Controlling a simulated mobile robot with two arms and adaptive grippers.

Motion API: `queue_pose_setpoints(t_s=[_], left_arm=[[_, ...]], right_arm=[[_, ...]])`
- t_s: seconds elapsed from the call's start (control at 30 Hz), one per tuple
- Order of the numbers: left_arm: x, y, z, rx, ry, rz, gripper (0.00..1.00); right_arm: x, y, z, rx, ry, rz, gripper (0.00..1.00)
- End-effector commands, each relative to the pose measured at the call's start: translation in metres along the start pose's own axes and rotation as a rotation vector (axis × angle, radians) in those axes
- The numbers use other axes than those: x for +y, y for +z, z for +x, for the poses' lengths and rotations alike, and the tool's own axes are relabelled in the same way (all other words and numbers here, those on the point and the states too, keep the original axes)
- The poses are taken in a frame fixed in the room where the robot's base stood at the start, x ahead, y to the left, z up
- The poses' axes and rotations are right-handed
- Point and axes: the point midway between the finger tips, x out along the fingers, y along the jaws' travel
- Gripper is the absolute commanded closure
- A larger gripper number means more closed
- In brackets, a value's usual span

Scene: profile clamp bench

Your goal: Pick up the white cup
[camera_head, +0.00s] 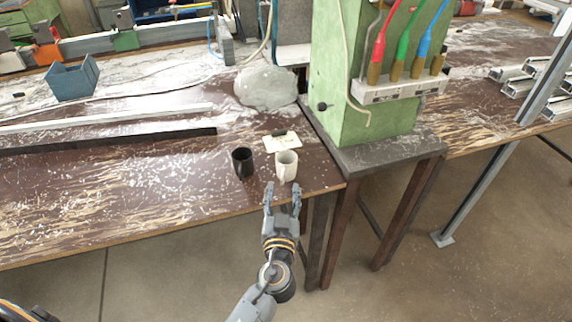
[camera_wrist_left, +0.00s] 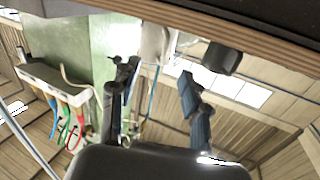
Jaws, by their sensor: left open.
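The white cup (camera_head: 287,166) stands upright on the brown workbench (camera_head: 150,205) near its front edge. It also shows upside down at the top of the left wrist view (camera_wrist_left: 155,42). My left gripper (camera_head: 283,189) is open and empty just in front of the white cup, its two fingers pointing at it. In the left wrist view the fingers (camera_wrist_left: 159,74) are spread apart, with the cup beyond their tips. I see no contact with the cup. My right gripper is not in view.
A black cup (camera_head: 242,163) stands just left of the white cup; it also shows in the left wrist view (camera_wrist_left: 222,58). A small card (camera_head: 283,141) and a grey stone-like lump (camera_head: 266,88) lie behind. A green machine column (camera_head: 350,75) stands to the right. The bench front-left is clear.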

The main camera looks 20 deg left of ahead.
Motion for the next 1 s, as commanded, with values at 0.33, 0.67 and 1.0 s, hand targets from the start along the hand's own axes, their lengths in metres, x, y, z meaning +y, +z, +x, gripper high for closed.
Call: queue_pose_setpoints(t_s=[0.33, 0.67, 1.0], left_arm=[[-0.001, -0.006, 0.034, 0.000, -0.001, 0.005, 0.53], [0.000, -0.001, 0.061, -0.001, 0.000, 0.002, 0.53], [0.000, -0.001, 0.060, -0.001, 0.000, 0.001, 0.90]], right_arm=[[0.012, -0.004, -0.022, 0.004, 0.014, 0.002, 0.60], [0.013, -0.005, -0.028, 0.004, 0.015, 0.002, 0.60], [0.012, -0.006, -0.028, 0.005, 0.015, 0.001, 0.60]])
